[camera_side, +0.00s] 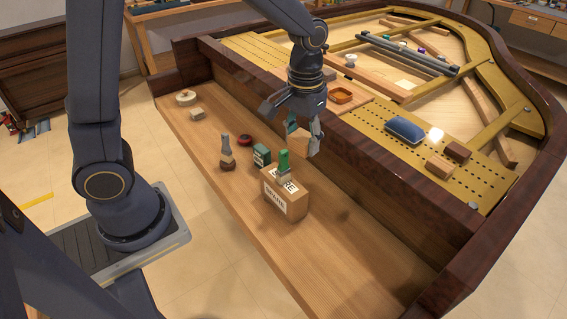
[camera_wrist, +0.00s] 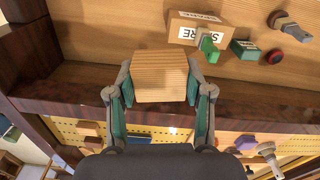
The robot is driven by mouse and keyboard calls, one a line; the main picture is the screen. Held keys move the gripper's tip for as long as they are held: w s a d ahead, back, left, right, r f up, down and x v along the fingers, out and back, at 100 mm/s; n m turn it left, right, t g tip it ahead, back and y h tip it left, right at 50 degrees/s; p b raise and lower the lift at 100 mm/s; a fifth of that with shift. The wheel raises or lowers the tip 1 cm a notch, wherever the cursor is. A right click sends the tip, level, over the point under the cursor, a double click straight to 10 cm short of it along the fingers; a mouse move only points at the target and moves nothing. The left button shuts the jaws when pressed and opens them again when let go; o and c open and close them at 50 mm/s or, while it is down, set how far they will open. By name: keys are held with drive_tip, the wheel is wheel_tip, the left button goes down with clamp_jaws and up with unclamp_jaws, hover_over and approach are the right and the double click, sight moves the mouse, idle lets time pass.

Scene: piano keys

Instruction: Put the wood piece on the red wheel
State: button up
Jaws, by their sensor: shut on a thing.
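My gripper (camera_side: 304,137) is shut on a light wood piece (camera_wrist: 160,74), which sits between the two green-padded fingers in the wrist view. In the side view the wood piece (camera_side: 299,134) is partly hidden by the fingers. They hold it in the air near the inner wall of the piano, above the wooden key shelf. The red wheel (camera_side: 244,140) lies flat on the shelf, to the left of my gripper in the side view. It also shows in the wrist view (camera_wrist: 275,56), at the upper right, apart from the held piece.
A labelled box (camera_side: 288,205) with a green-handled tool (camera_side: 284,163) stands on the shelf below my gripper. A small green box (camera_side: 262,156) and an upright tool (camera_side: 227,152) stand near the wheel. The dark piano wall (camera_side: 352,185) runs behind. The shelf's right end is clear.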

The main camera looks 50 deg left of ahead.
drive_tip(key=w+a+n, duration=0.5)
drive_tip(key=w+a, duration=0.4)
drive_tip(key=a, duration=0.1)
drive_tip(key=n, duration=1.1)
hover_over(245, 137)
wheel_tip(245, 137, down, 24)
drive_tip(key=shift+r, duration=0.1)
drive_tip(key=shift+f, duration=2.5)
drive_tip(key=shift+f, duration=0.1)
drive_tip(key=o, duration=1)
drive_tip(key=shift+f, duration=0.1)
